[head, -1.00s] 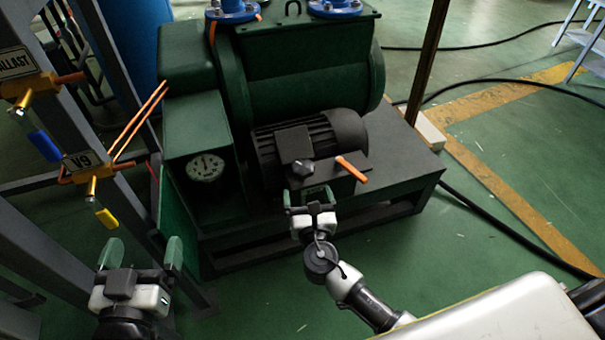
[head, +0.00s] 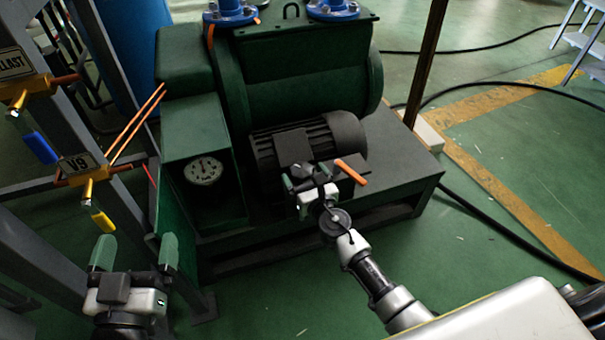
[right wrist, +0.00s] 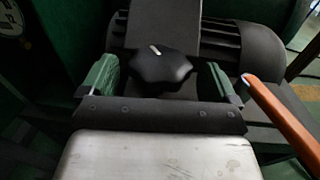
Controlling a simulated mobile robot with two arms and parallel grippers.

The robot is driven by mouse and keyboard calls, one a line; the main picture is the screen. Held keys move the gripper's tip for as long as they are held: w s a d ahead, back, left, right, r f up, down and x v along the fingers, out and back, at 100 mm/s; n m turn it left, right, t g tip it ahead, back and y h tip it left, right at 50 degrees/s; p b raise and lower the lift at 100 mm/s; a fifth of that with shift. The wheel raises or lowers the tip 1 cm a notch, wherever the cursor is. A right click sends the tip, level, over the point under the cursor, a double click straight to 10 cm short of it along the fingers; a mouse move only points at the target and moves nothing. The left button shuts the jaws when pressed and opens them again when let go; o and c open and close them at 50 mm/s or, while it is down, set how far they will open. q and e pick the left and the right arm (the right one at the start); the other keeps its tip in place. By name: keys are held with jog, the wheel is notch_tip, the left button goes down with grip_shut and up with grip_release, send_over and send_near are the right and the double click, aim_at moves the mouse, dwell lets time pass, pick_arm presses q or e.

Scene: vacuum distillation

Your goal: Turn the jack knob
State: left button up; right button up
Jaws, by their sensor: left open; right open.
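The jack knob is a black lobed knob with a white mark; it shows in the right wrist view (right wrist: 161,66), between the two green fingertips. In the head view the knob (head: 301,170) is partly hidden by my right gripper (head: 307,183). In the right wrist view my right gripper (right wrist: 158,80) is open, with one finger on each side of the knob; I cannot tell whether they touch it. My left gripper (head: 134,254) is open and empty at the lower left of the head view, well away from the knob.
An orange lever (head: 351,172) sticks out just right of the knob, close to the right finger. The dark motor (head: 308,140) and green pump (head: 305,75) stand behind. Valve V9 (head: 88,175) is at the left, above my left gripper. Open floor lies to the right.

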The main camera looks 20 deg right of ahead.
jog(key=shift+w+a, duration=0.1)
jog(key=shift+w, duration=0.45)
jog(key=c, duration=0.9)
jog(key=shift+a+m+h, duration=0.1)
jog(key=shift+m+h, duration=0.9)
jog(key=shift+h, duration=0.5)
jog(key=m+h, duration=0.1)
jog(key=h, duration=0.1)
jog(key=shift+m+h, duration=0.4)
jog(key=shift+m+g+h, duration=0.4)
jog(key=shift+m+h, duration=0.1)
jog(key=shift+h, duration=0.3)
